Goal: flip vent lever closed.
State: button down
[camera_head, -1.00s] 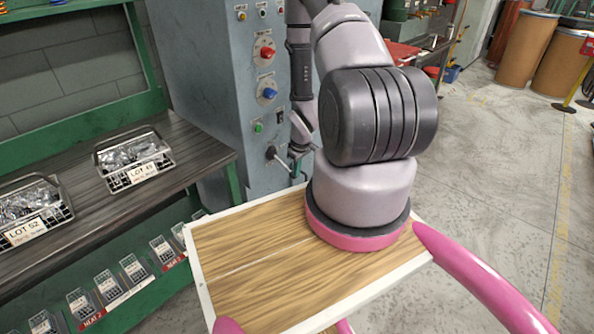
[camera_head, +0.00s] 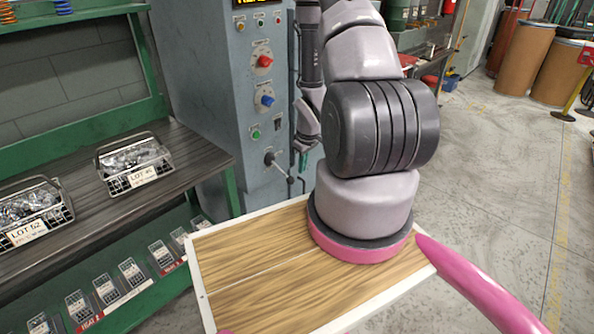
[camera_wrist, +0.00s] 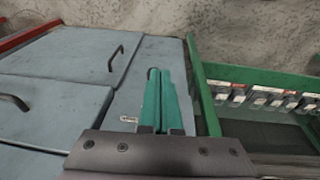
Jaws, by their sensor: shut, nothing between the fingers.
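The vent lever (camera_head: 280,170) is on the lower front of the grey-blue machine cabinet. Its rod slants down to the right from a dark round pivot, with a small knob at its end. My gripper (camera_head: 303,165) is just right of the lever in the head view, apart from it in the picture; the depth between them is unclear. In the wrist view its two teal fingers (camera_wrist: 161,78) are together with nothing between them.
The cabinet (camera_head: 215,100) carries a red knob (camera_head: 264,61), a blue knob (camera_head: 267,100) and buttons above the lever. A dark workbench (camera_head: 90,205) with wire baskets (camera_head: 135,165) stands left. Cabinet doors with handles (camera_wrist: 116,57) show in the wrist view. Open floor lies right.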

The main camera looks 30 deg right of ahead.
jog(key=shift+s+d+r, duration=0.2)
jog(key=shift+s+r, duration=0.5)
jog(key=shift+s, duration=0.05)
jog(key=shift+s+d+r, duration=0.15)
jog(key=shift+s+r, duration=0.55)
jog(key=shift+r, duration=0.1)
jog(key=w+a+r+m+t+h, duration=0.1)
jog(key=w+a+r+m, duration=0.1)
jog(key=r, duration=1.1)
jog(key=w+a+r+m+t, duration=0.1)
jog(key=a+r+m, duration=0.1)
jog(key=r, duration=1.2)
jog(key=s+a+r+m+t+y, duration=0.1)
jog(key=s+a+r, duration=0.4)
jog(key=r, duration=0.5)
jog(key=s+a+r+m+t+y, duration=0.1)
jog(key=s+a+r+m+y, duration=0.1)
jog(key=s+a+r, duration=0.4)
jog(key=s+r+m, duration=0.1)
jog(key=s+r, duration=0.3)
jog(key=shift+s+a+t, duration=0.2)
jog(key=shift+s+t, duration=0.05)
jog(key=shift+t, duration=0.15)
